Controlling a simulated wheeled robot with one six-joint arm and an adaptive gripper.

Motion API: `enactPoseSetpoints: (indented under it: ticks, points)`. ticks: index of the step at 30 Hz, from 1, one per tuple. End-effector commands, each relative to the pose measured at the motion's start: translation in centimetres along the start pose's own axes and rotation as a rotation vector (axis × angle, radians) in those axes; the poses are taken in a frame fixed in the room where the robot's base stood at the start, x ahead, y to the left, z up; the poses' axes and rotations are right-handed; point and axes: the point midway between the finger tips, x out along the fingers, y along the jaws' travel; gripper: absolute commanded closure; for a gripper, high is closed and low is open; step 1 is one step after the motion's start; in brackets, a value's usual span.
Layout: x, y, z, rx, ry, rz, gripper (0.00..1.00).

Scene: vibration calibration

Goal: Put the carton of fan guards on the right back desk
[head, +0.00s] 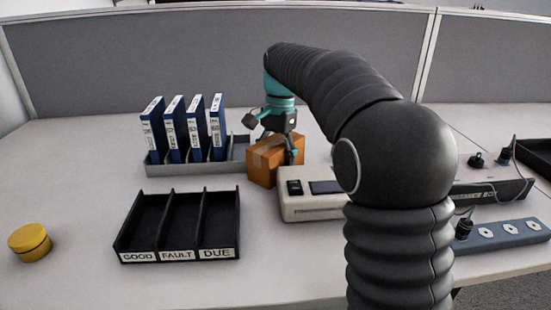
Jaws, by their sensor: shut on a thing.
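A small brown carton (262,165) with a paler tape strip is at the middle of the desk (75,215), between the grey binder rack and a beige instrument. I cannot tell whether its underside touches the desk. My gripper (276,149) reaches down over the carton from above and is shut on it. One dark finger shows across the carton's front right side; the other finger is partly hidden. I cannot make out any writing on the carton or what is in it.
A grey rack (190,168) holds several blue binders (152,130). A black tray (178,222) is labelled GOOD, FAULT, DUE. A beige instrument (310,207) stands close right of the carton. A yellow round tin (30,242) and a socket strip (500,234) are nearby. A grey partition (180,60) stands behind.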

Motion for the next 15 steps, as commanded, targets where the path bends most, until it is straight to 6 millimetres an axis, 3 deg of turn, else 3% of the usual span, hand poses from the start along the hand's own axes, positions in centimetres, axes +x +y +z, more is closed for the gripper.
enactPoseSetpoints:
  ticks: [8,9,11,15]
  points:
    - [0.05,-0.01,-0.01,0.000,0.001,-0.001,0.94]
    - [0.05,-0.01,-0.01,0.000,0.001,-0.001,0.17]
    - [0.05,-0.01,-0.01,0.000,0.001,-0.001,0.02]
    - [0.04,-0.01,0.00,0.000,0.001,-0.001,0.00]
